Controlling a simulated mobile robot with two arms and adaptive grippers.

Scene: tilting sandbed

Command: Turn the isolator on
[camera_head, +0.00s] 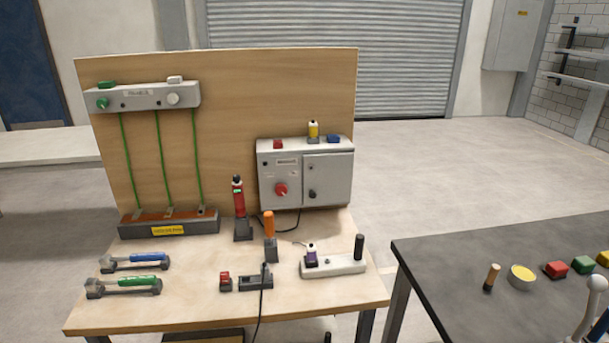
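A light grey control box (328,168) is fixed to the upright wooden board at the back right of the wooden table. A red rotary knob (281,190) is on the front of its left half, and this looks like the isolator switch. I cannot tell its exact position from here. A smaller dark knob (312,194) is on the right-hand door of the box. Neither of my grippers shows in the head view.
In front of the box stand a red-and-black tool (238,197) in a holder, an orange-handled tool (269,224) and a pale strip (346,264) with a purple item. A dark table (450,262) is at right. A black cable (260,302) runs over the front edge.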

